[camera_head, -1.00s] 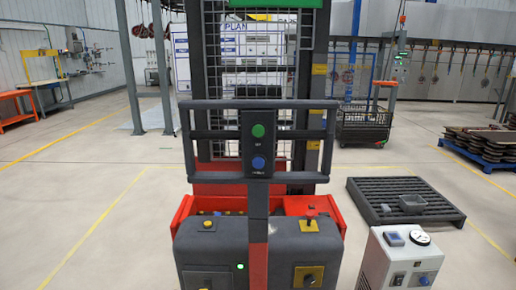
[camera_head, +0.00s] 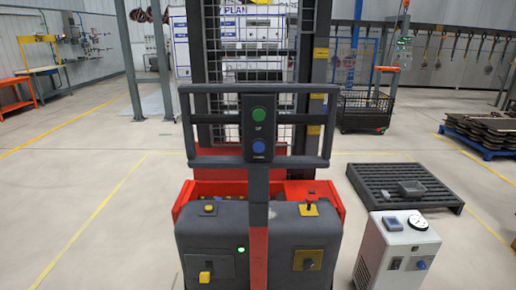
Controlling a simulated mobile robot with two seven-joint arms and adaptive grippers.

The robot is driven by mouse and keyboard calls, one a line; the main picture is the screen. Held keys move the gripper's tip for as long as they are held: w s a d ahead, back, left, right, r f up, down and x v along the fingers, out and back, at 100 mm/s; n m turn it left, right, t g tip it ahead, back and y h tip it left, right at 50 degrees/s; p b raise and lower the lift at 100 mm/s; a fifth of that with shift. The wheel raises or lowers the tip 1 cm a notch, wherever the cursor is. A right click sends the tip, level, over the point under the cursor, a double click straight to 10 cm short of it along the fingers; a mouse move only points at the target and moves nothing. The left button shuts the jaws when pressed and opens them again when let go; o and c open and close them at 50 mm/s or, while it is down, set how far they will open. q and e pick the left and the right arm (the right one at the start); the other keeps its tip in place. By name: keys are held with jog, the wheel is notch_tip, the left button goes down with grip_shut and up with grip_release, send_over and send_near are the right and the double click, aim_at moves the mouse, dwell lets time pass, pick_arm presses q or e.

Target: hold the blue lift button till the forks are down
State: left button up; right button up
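The blue lift button (camera_head: 259,146) sits below a green button (camera_head: 259,114) on a dark control panel (camera_head: 260,130). The panel is fixed to the grey handle frame (camera_head: 205,163) of a red and dark grey lift truck (camera_head: 205,240) straight ahead. The blue button is unobstructed, and nothing touches it. The forks cannot be made out behind the truck's body and mesh mast (camera_head: 225,60). Neither of my grippers shows in the head view.
A white box unit with a gauge (camera_head: 395,250) stands nearer. A wire cage cart (camera_head: 364,112) is behind. The floor at left is clear.

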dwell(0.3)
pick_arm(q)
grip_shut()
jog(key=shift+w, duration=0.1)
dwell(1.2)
